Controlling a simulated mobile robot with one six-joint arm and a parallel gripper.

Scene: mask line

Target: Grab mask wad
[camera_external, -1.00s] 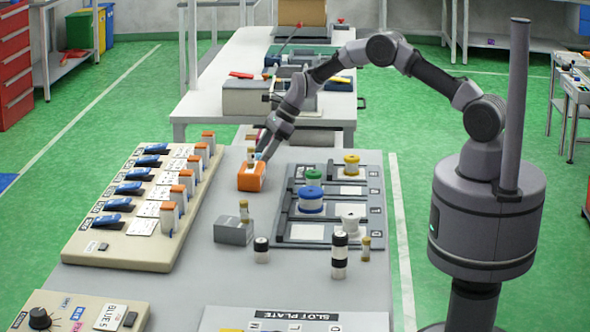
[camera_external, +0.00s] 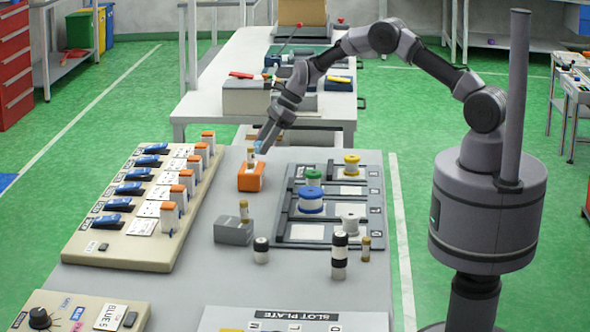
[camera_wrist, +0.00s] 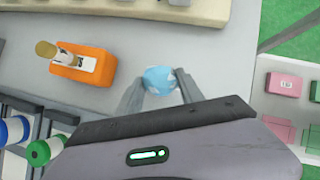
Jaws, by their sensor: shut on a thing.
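The mask wad (camera_wrist: 161,79) is a small crumpled light-blue and white lump, held between the two grey fingertips of my gripper (camera_wrist: 160,92) in the wrist view. In the external view my gripper (camera_external: 260,143) is shut on it, and the wad shows as a small blue patch (camera_external: 257,147) just above and behind the orange block. The wad looks raised off the grey bench, though the exact height is hard to tell.
The orange block (camera_external: 251,180) with a small cork-topped vial in it stands close by; it also shows in the wrist view (camera_wrist: 92,70). A dark slotted tray (camera_external: 300,232) with spools is to the right. A beige panel (camera_external: 120,252) with blue switches is to the left.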

